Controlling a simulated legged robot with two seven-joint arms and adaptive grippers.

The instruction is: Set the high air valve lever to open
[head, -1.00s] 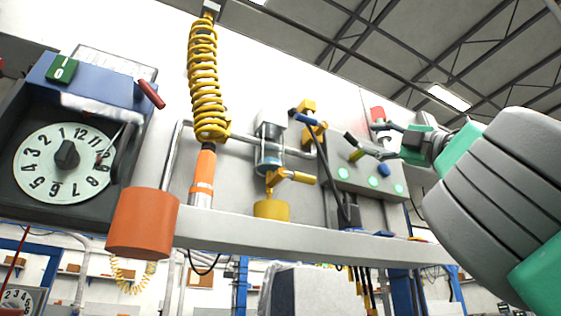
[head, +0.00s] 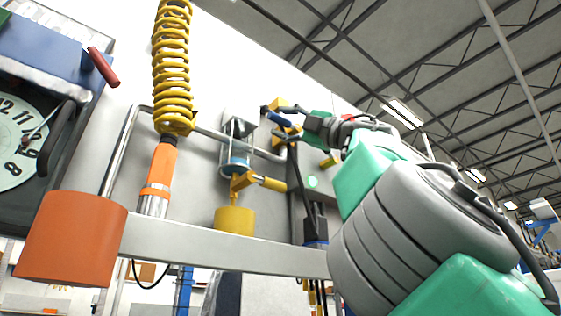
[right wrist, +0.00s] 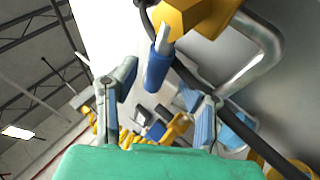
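The high air valve has a yellow body (head: 277,103) on the wall unit, with a short blue-gripped lever (head: 279,119) sticking out below it. In the right wrist view the blue lever (right wrist: 157,68) hangs from the yellow valve body (right wrist: 195,14), slanting down between the two finger lines. My right gripper (head: 287,121) is at the lever, its fingers spread apart. In the right wrist view the open gripper (right wrist: 163,98) has one finger on each side of the lever, with gaps visible; contact cannot be told. My left gripper is not in view.
A black hose (head: 297,180) hangs close below the valve. A clear filter with blue fluid (head: 235,157) and a yellow fitting (head: 234,217) stand left of it. A coiled yellow hose (head: 172,70), an orange cylinder (head: 70,238) and a clock-like dial (head: 15,140) are further left.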

